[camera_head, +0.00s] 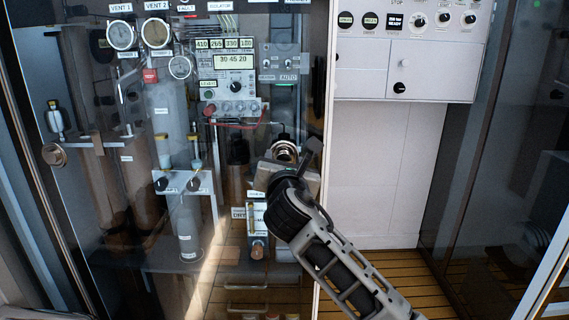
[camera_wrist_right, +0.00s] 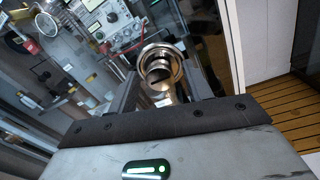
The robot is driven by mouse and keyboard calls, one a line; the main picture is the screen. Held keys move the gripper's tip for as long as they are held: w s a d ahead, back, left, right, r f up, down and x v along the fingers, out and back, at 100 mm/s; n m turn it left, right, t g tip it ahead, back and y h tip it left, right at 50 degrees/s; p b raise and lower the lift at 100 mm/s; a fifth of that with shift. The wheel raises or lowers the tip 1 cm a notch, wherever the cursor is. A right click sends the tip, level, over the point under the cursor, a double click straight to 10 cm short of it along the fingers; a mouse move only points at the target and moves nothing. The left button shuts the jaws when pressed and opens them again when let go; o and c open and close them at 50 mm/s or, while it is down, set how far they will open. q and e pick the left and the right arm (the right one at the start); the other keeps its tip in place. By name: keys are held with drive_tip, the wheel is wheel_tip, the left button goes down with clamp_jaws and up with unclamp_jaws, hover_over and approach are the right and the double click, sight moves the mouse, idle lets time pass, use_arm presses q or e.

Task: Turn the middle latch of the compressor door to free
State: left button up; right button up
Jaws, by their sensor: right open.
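The latch (camera_head: 284,151) is a round brass-coloured piece on the glass compressor door (camera_head: 120,215), close to the door's right edge. In the right wrist view the latch (camera_wrist_right: 159,69) shows as a shiny ring with a dark slot in its centre. My right gripper (camera_head: 291,170) is open in front of the latch, its arm reaching in from the lower right. In the right wrist view its two fingers stand on either side of the latch. Whether they touch it I cannot tell. My gripper hides the latch's lower part in the head view. My left gripper is not in view.
Behind the glass are gauges (camera_head: 121,35), a meter panel (camera_head: 231,72) and bottles. A round brass-coloured knob (camera_head: 54,154) sits at the door's left edge. To the right are a white cabinet (camera_head: 375,150), a switch panel (camera_head: 420,20) and wooden slat flooring (camera_head: 385,264).

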drive_tip(key=shift+w, duration=0.1)
drive_tip(key=c, duration=1)
drive_tip(key=shift+o, duration=0.2)
